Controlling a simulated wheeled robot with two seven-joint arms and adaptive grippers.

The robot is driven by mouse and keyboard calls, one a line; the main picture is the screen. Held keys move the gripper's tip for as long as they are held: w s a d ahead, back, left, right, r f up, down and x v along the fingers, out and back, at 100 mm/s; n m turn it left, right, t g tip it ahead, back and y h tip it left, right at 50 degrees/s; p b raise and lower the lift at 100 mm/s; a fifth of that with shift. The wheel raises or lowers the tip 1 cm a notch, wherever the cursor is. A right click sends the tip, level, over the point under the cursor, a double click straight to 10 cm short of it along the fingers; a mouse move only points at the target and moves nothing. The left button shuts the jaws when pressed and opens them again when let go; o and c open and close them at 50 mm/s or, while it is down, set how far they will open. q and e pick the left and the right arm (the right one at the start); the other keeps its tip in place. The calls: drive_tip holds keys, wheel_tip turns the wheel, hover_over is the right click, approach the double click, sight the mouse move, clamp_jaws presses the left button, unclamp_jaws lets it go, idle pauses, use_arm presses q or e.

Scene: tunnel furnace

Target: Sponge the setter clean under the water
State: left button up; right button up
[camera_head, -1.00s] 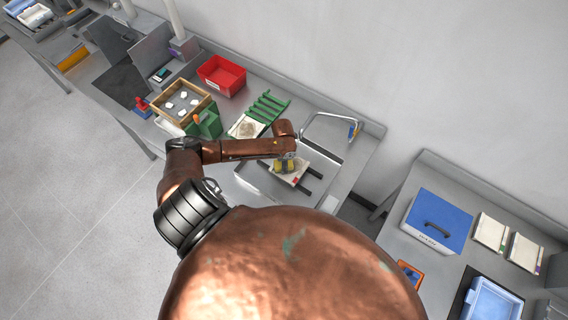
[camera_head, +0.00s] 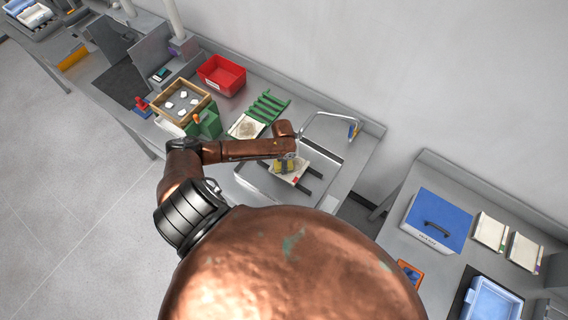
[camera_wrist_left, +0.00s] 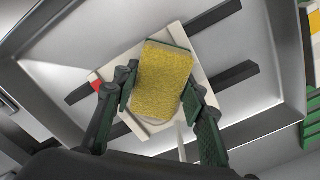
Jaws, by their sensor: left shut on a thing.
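The setter (camera_head: 276,173) is a pale square plate with a red corner mark, lying on dark bars in the sink (camera_head: 249,183). It also shows in the left wrist view (camera_wrist_left: 205,62). My left gripper (camera_wrist_left: 160,100) is shut on a yellow sponge (camera_wrist_left: 163,80) with a green layer, one finger on each side. The sponge is over the middle of the setter; whether it presses on it I cannot tell. The sponge (camera_head: 284,166) shows small in the head view. The curved faucet (camera_head: 330,116) stands at the sink's back. My right gripper is not in view.
A green rack (camera_head: 268,107) and another pale plate with a brownish patch (camera_head: 246,127) are left of the sink. Farther left are a red bin (camera_head: 222,75) and a wooden tray (camera_head: 165,111) with white pieces. A blue-lidded box (camera_head: 438,220) is on the right table.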

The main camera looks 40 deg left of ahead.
use_arm(q)
drive_tip(key=shift+s+d, duration=0.1)
drive_tip(key=shift+s, duration=0.75)
drive_tip(key=shift+w+f, duration=0.1)
drive_tip(key=shift+w, duration=1.15)
drive_tip(key=shift+s, duration=1.35)
drive_tip(key=shift+w, duration=1.4)
drive_tip(key=shift+r, duration=0.25)
drive_tip(key=shift+r, duration=2.9)
drive_tip(key=shift+r, duration=0.1)
